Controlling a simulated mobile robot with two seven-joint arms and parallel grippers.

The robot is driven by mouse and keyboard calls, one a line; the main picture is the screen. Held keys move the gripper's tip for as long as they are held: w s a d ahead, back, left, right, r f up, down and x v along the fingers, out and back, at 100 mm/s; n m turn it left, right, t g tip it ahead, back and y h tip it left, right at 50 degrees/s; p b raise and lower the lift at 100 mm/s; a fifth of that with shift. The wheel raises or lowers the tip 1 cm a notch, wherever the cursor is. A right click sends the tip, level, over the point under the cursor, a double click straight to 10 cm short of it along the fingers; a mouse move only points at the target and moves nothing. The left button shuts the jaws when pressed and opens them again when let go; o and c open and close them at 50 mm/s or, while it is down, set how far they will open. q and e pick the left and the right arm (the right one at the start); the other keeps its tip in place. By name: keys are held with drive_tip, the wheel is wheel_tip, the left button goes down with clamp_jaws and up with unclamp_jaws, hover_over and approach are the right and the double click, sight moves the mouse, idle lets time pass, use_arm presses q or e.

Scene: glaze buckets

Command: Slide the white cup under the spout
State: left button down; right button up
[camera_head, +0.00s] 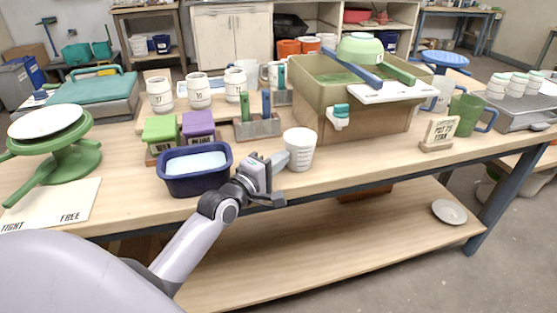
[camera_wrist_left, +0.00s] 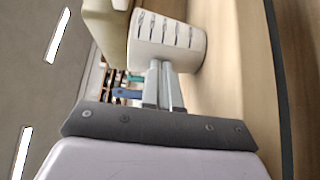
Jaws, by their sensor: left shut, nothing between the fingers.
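The white cup (camera_head: 299,150) stands upright near the front of the table, with grey marks on its side. The teal spout (camera_head: 340,112) is on the front of the olive-green tank (camera_head: 368,122), right of the cup and farther back. My left gripper (camera_head: 282,160) is shut and empty, its fingertips at the cup's left side. In the left wrist view the shut fingers (camera_wrist_left: 160,70) reach up to the cup (camera_wrist_left: 168,42); whether they touch it I cannot tell. The cup is not under the spout. My right gripper is not in view.
A dark blue tub (camera_head: 194,172) stands left of my gripper. Behind are green and purple boxes (camera_head: 198,128) and a brush holder (camera_head: 257,128). A small sign (camera_head: 439,133) stands right of the tank. The tabletop right of the cup, before the tank, is clear.

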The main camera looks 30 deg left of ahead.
sight(300, 156)
use_arm(q)
drive_tip(key=w+d, duration=0.1)
drive_tip(key=w+d+p, duration=0.2)
drive_tip(key=shift+d+r, duration=0.25)
drive_tip(key=w+d, duration=0.3)
drive_tip(key=shift+d+f+p, duration=0.1)
drive_tip(key=shift+f+p, duration=0.1)
drive_tip(key=shift+p, duration=0.15)
drive_tip(key=shift+w+d, duration=0.2)
drive_tip(key=shift+d, duration=0.1)
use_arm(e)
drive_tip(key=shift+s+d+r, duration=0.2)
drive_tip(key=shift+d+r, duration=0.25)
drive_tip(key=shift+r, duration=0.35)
use_arm(q)
drive_tip(key=shift+s, duration=0.15)
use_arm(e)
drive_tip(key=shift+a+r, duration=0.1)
